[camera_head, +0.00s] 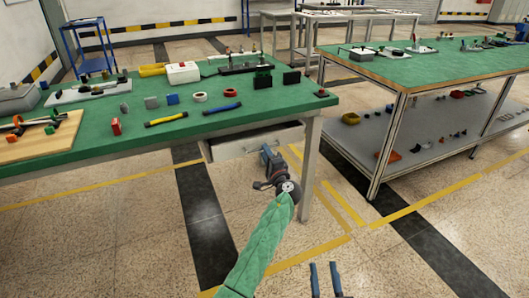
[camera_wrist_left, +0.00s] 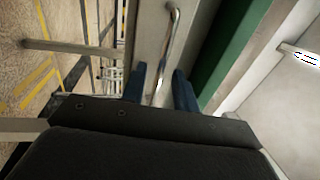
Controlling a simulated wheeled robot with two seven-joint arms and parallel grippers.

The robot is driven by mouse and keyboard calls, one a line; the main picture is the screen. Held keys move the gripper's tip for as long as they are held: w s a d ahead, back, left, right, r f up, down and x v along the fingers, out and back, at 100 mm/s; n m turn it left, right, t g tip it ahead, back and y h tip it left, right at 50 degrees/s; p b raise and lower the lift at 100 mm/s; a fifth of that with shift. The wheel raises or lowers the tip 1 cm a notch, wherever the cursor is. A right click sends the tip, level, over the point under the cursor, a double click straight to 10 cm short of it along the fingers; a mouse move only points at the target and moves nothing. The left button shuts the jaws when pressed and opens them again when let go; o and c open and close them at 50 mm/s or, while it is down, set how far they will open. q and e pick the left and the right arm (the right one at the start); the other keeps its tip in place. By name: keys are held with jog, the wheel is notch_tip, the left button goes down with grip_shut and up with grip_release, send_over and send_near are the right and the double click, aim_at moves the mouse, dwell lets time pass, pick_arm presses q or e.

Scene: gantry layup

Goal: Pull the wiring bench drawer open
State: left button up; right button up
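The wiring bench (camera_head: 80,140) has a green top, and its grey drawer (camera_head: 236,149) sits under the right end. In the left wrist view, a curved metal handle (camera_wrist_left: 172,35) runs along the grey drawer front (camera_wrist_left: 147,28). My left gripper (camera_head: 267,156) is in front of the drawer. In the left wrist view, its blue fingers (camera_wrist_left: 159,85) are apart, with the handle's near end between them in the picture; contact is not clear. My right gripper (camera_head: 325,280) is open and empty at the bottom edge, away from the bench.
A bench leg (camera_head: 310,170) stands just right of my left gripper. A second green table (camera_head: 440,66) is at the right. The floor in front is clear.

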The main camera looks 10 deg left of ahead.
pick_arm(q)
jog(key=shift+w+a+r, duration=0.15)
jog(key=shift+w+a, duration=0.3)
jog(key=shift+w, duration=0.1)
pick_arm(e)
jog(key=shift+r, duration=0.1)
pick_arm(q)
grip_shut()
jog(key=shift+d, duration=0.1)
